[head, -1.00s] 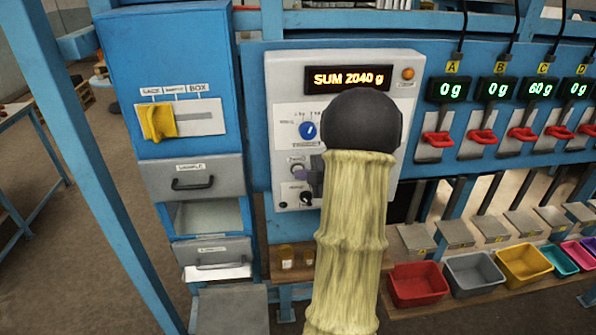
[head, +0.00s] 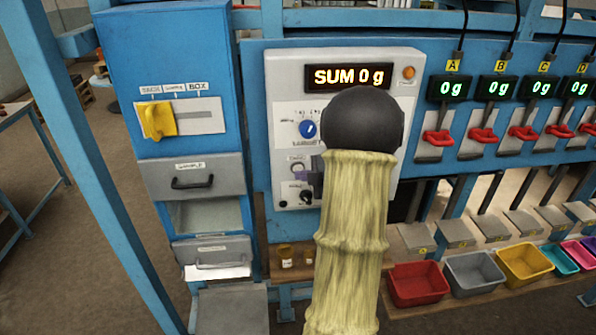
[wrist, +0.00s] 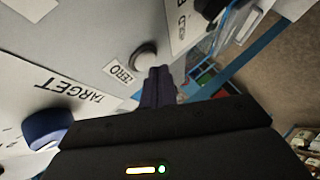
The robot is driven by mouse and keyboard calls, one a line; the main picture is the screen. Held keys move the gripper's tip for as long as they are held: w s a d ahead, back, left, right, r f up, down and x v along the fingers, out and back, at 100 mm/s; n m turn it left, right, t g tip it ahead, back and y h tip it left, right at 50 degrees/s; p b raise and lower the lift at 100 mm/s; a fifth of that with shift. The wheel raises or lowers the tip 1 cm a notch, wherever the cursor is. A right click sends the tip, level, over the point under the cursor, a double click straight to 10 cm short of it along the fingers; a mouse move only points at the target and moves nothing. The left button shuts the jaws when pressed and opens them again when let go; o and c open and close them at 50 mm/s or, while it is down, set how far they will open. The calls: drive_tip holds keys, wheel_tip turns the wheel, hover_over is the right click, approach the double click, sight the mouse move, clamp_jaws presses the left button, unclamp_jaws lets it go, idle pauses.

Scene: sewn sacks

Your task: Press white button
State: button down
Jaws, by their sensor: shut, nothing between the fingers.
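The white round button (wrist: 145,56) sits beside the ZERO label on the light grey panel. In the head view, the button (head: 296,168) is below the blue TARGET knob (head: 308,129), just left of my gripper. My gripper (wrist: 160,72) is shut and empty, its dark fingertips close beside the button in the wrist view. I cannot tell whether they touch it. In the head view, my gripper (head: 312,172) is partly hidden behind my arm. The display (head: 348,77) above reads SUM 0 g.
A black switch (head: 306,197) is below the button. An orange lamp (head: 408,73) is at the panel's top right. Scale displays with red levers (head: 437,137) line the right, above coloured bins (head: 418,284). A blue cabinet with a yellow lever (head: 158,121) stands left.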

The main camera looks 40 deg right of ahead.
drive_tip(key=shift+s+a, duration=0.1)
drive_tip(key=shift+s, duration=0.15)
drive_tip(key=s+a, duration=0.1)
drive_tip(key=s+b, duration=0.1)
drive_tip(key=s+a, duration=0.1)
drive_tip(key=s, duration=0.1)
drive_tip(key=shift+s+a, duration=0.1)
drive_tip(key=shift+a, duration=0.2)
idle(0.4)
idle(0.6)
